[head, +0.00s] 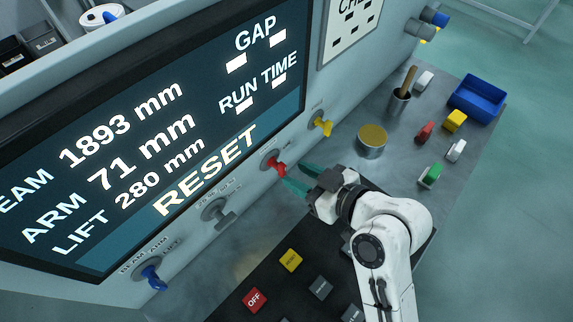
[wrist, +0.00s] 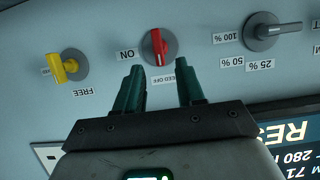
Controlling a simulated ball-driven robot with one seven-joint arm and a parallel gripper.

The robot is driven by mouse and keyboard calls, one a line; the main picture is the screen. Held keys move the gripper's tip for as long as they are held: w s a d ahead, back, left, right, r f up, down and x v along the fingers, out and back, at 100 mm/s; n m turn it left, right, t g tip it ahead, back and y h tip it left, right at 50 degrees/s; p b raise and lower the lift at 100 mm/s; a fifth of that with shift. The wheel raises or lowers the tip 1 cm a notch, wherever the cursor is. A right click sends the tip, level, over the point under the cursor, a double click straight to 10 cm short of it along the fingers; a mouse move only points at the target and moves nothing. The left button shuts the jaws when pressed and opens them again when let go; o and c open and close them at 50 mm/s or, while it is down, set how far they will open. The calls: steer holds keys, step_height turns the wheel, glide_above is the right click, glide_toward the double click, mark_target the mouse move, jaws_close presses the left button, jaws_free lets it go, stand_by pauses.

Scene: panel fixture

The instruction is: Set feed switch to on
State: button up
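The feed switch (head: 275,164) is a red lever knob on a round grey base on the sloped panel. In the wrist view the red knob (wrist: 158,45) stands nearly upright in the picture, with upside-down labels "ON" to its left and "FEED OFF" below it. My gripper (head: 303,178) is just right of and below the switch in the head view. In the wrist view my gripper (wrist: 158,72) has its two green fingers apart, with nothing between them. The fingertips end just short of the knob, one toward each side; contact is not visible.
A yellow knob (head: 322,125) and a grey selector (head: 219,214) flank the switch; a blue knob (head: 152,276) is lower left. The screen (head: 130,130) is above. Below lie a yellow button (head: 290,260) and a red OFF button (head: 255,299). A round tin (head: 371,141) stands right.

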mark_target(285, 169)
steer(key=shift+x, duration=2.2)
jaws_close()
